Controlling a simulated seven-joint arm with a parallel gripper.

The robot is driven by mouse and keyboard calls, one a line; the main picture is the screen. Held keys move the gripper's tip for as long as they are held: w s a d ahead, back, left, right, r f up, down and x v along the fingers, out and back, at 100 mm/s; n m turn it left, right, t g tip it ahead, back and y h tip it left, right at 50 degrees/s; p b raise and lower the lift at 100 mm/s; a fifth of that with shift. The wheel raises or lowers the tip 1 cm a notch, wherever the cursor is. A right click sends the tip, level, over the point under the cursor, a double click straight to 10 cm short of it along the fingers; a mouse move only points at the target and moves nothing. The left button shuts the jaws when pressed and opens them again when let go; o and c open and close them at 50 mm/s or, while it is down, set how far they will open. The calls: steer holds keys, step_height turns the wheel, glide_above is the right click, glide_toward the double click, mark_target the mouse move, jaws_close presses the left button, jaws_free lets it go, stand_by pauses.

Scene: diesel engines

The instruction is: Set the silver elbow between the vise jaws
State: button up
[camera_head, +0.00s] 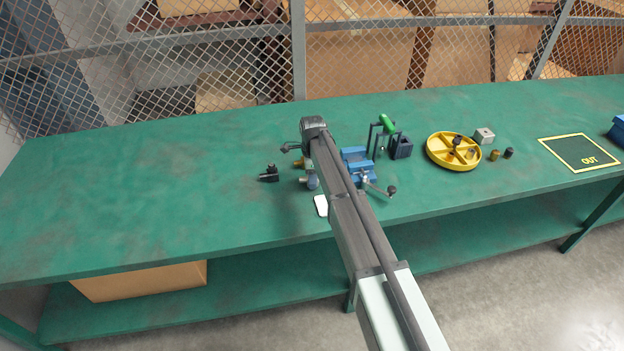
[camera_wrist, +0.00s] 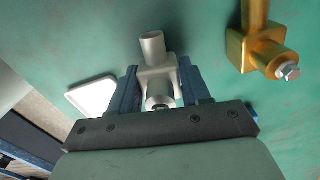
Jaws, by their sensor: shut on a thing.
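The silver elbow (camera_wrist: 153,48) is between the two blue fingers of my gripper (camera_wrist: 158,80), which is shut on it. One tube end points away from my palm in the wrist view. I cannot tell whether it touches the bench. The vise handle sticks out to the front right.
A brass elbow (camera_wrist: 262,50) lies close right of my gripper in the wrist view. A black elbow (camera_head: 270,174) is to the left, a white card (camera_head: 321,206) in front. A green-topped rack (camera_head: 387,125) and yellow divided tray (camera_head: 453,151) stand right of the vise.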

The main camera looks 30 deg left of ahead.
step_height(320, 180, up, 8)
steer(key=shift+w+d+r, duration=0.15)
steer(key=shift+w+r, duration=0.05)
steer(key=shift+r, duration=0.1)
steer(key=w+d+r+n, duration=0.1)
steer(key=w+d, duration=0.3)
steer(key=w, duration=0.3)
steer(key=w+d+r, duration=0.2)
steer(key=w+d, duration=0.2)
steer(key=w, duration=0.3)
steer(key=shift+w+d+n, duration=0.35)
steer(key=shift+n, duration=0.05)
